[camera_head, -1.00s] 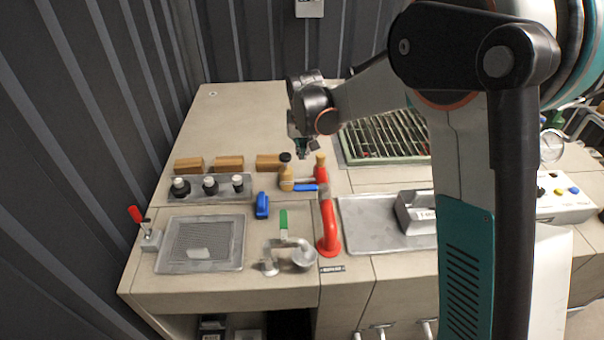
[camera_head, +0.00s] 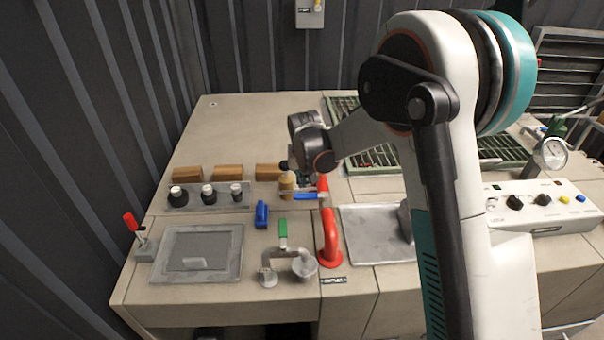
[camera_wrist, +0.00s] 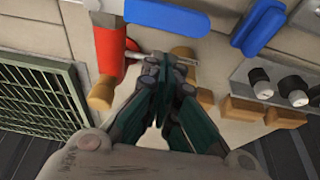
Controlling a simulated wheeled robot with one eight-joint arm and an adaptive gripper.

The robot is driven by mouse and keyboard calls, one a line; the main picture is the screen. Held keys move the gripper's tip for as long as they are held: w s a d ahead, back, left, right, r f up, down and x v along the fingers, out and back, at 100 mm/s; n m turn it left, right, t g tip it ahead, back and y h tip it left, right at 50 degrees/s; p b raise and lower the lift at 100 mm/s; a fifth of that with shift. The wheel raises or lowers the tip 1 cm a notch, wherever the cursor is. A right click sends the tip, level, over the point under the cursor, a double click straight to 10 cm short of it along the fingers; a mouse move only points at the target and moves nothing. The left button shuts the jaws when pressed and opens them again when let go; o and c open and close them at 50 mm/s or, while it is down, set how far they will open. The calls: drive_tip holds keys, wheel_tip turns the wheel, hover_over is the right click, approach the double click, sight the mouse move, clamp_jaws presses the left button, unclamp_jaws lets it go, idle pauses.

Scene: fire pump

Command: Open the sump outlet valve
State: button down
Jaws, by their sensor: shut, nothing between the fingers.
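A red pipe (camera_head: 329,239) rises from the worktop, with a blue lever handle (camera_head: 304,196) at its back end. In the wrist view the red pipe (camera_wrist: 109,46) and the blue lever (camera_wrist: 166,14) lie just beyond my fingers, with a thin metal stem beside the pipe. My gripper (camera_head: 305,177) is shut and empty, low beside the tan-bodied fitting (camera_head: 286,185). In the wrist view my gripper (camera_wrist: 166,64) has its fingertips together near the stem; contact cannot be told. A green lever (camera_head: 283,229) stands on a grey pipe in front. No label reads clearly as the sump outlet.
A loose-looking blue handle (camera_head: 261,214) and black knobs (camera_head: 208,193) are at left, before wooden blocks (camera_head: 228,172). A red-tipped lever (camera_head: 131,222) stands at far left. A green grating (camera_head: 343,104) lies behind. A control box (camera_head: 541,207) and gauge (camera_head: 550,153) stand at right.

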sight(302, 195)
drive_tip(key=shift+s, duration=0.95)
drive_tip(key=shift+s+a+n, duration=0.15)
drive_tip(key=shift+s+n, duration=0.25)
drive_tip(key=shift+n, duration=0.3)
drive_tip(key=s+n+y, duration=0.1)
drive_tip(key=s+n, duration=0.1)
drive_tip(key=n, duration=0.1)
drive_tip(key=shift+a, duration=0.1)
drive_tip(key=s+d+n+g+y+b, duration=0.1)
drive_tip(key=s+d+n+g+y, duration=0.1)
drive_tip(key=s+n, duration=0.5)
drive_tip(key=d+n+g, duration=0.1)
drive_tip(key=d+n, duration=0.1)
drive_tip(key=n, duration=0.3)
drive_tip(key=shift+d+n+y, duration=0.25)
drive_tip(key=shift+n+y, duration=0.05)
drive_tip(key=shift+y, duration=0.1)
drive_tip(key=shift+s+d+g, duration=0.1)
drive_tip(key=shift+s+g, duration=0.05)
drive_tip(key=shift+g, duration=0.15)
